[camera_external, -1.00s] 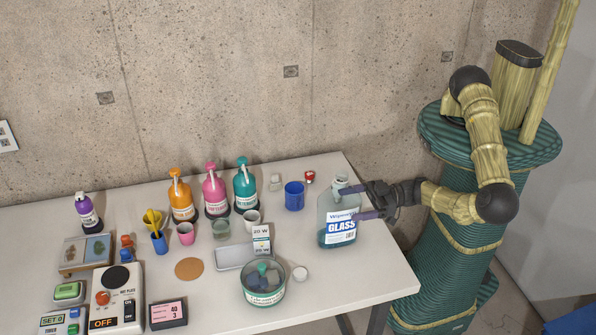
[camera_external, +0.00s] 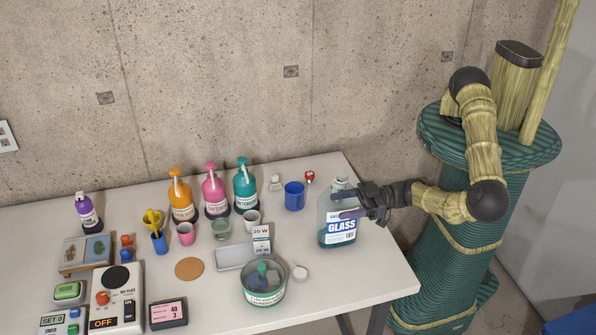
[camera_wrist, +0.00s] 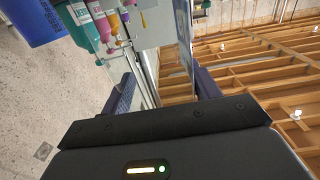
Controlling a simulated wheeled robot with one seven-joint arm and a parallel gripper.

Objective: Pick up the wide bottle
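The wide bottle (camera_external: 341,231) is a clear, flat-sided bottle with blue-green liquid and a white and blue GLASS label. It stands upright near the right end of the table. My gripper (camera_external: 341,205) reaches it from the right at upper-body height. One finger crosses in front of the bottle and the other is behind it or along its upper part. Contact cannot be made out.
A blue cup (camera_external: 294,196) and a small red-topped item (camera_external: 310,177) stand behind-left of the bottle. Pump bottles (camera_external: 214,193) stand farther left. The table's right corner (camera_external: 395,283) is clear.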

